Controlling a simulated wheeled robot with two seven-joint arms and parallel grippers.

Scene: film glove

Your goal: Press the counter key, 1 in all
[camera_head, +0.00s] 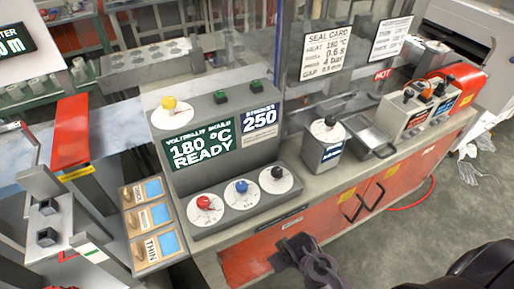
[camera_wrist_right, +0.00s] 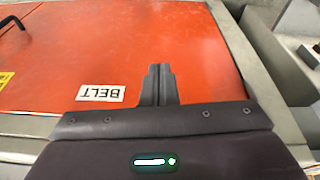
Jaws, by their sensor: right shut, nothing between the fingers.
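The grey control console (camera_head: 290,160) carries a green display reading 180 °C READY (camera_head: 203,148) and a counter display (camera_head: 261,118) reading 250. Two small green keys (camera_head: 238,91) sit on its top; I cannot tell which key is the counter key. Red, blue and black knobs (camera_head: 241,187) stand on white dials along its lower ledge. My right gripper (camera_head: 292,246) is shut and empty, low in front of the orange cabinet door, below and apart from the console. In the right wrist view its closed fingers (camera_wrist_right: 158,70) point at the orange door. My left gripper is out of view.
The orange cabinet (camera_head: 345,205) has black handles and a BELT label (camera_wrist_right: 101,93). Sample cards (camera_head: 150,217) lie left. Clear panels stand behind.

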